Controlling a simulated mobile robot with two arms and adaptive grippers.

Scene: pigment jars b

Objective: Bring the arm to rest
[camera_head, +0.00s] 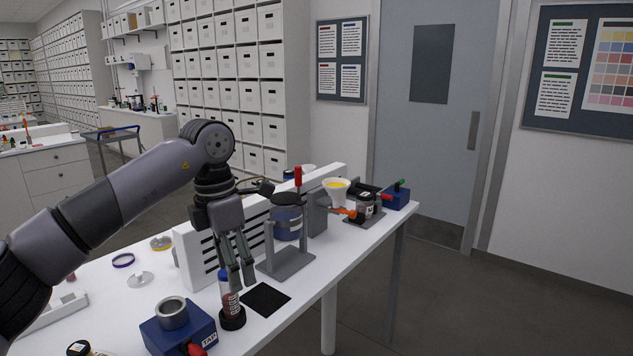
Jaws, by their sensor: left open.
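My left arm comes in from the left and bends down over the white table (110,295). My left gripper (240,281) points down with its fingers apart, open. In the picture its fingertips overlap the upper part of a small vial with dark red contents (229,304), which stands upright in a round black base (233,320). I cannot tell whether the fingers touch the vial. My right gripper is out of view.
A black square pad (265,299) lies right of the vial. A blue box marked TAP (180,330) carries a metal cup. A grey stand (286,264) holds a blue jar behind. A white slotted panel (205,255) stands close by. A white bowl (335,192) is farther back.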

